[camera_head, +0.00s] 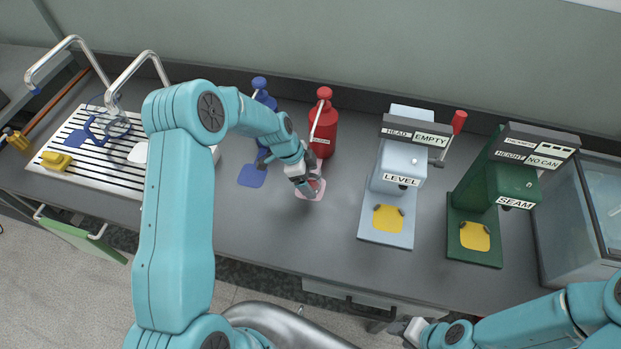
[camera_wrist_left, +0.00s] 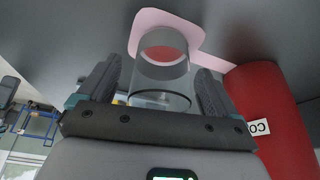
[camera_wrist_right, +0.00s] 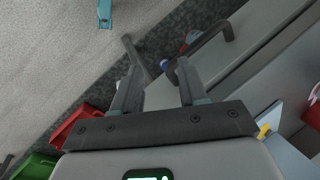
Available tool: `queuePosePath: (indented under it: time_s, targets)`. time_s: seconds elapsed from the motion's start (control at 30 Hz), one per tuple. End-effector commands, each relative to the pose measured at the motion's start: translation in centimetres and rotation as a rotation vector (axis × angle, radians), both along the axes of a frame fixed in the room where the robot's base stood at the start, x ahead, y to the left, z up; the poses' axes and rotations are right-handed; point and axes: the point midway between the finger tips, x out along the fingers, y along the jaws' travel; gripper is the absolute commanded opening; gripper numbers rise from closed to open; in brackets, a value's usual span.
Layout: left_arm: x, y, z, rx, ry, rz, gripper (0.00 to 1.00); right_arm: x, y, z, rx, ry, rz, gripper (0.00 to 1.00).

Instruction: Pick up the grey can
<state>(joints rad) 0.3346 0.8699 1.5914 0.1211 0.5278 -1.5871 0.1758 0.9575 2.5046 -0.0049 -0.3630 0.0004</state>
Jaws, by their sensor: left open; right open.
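The grey can (camera_wrist_left: 162,86) shows in the left wrist view as a grey cylinder, with a red disc seen through its round end. It is between the two fingers of my left gripper (camera_wrist_left: 157,70), which is open around it. A pink mat (camera_wrist_left: 195,37) lies beyond the can. In the head view my left gripper (camera_head: 312,188) is low over the pink mat (camera_head: 321,184) in front of the red dispenser (camera_head: 323,130), and I cannot make out the can clearly there. My right gripper (camera_head: 412,331) is open and empty in front of the counter.
The red dispenser (camera_wrist_left: 272,115) stands close beside my left gripper. A blue dispenser (camera_head: 262,97) and blue mat (camera_head: 252,176) are to the left. A pale blue machine (camera_head: 400,165) and green machine (camera_head: 490,190) stand right. The front counter middle is clear.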

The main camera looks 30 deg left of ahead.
Motion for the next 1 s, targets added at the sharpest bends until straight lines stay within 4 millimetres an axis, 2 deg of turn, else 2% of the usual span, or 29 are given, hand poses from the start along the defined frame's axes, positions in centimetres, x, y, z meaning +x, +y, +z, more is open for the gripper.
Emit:
queuePosePath:
  time_s: [0.07,0.2,0.23,0.27,0.3,0.67,1.0]
  targets:
    - [0.0,0.0,0.0,0.000,0.000,0.000,0.89,0.0,0.0,0.0,0.000,0.000,0.000,0.43]
    - [0.0,0.0,0.0,0.000,0.000,0.000,0.43,0.0,0.0,0.0,0.000,0.000,0.000,0.43]
    - [0.0,0.0,0.0,0.000,0.000,0.000,0.37,0.0,0.0,0.0,0.000,0.000,0.000,0.43]
    - [0.0,0.0,0.0,0.000,0.000,0.000,0.37,0.0,0.0,0.0,0.000,0.000,0.000,0.43]
    - [0.0,0.0,0.0,0.000,0.000,0.000,0.33,0.0,0.0,0.0,0.000,0.000,0.000,0.43]
    - [0.0,-0.1,0.2,-0.001,0.002,-0.001,0.32,0.0,0.0,0.0,0.000,0.000,0.000,0.43]
    - [0.4,-0.9,1.9,0.000,0.000,-0.001,0.32,0.0,0.0,0.3,0.000,0.000,0.000,0.43]
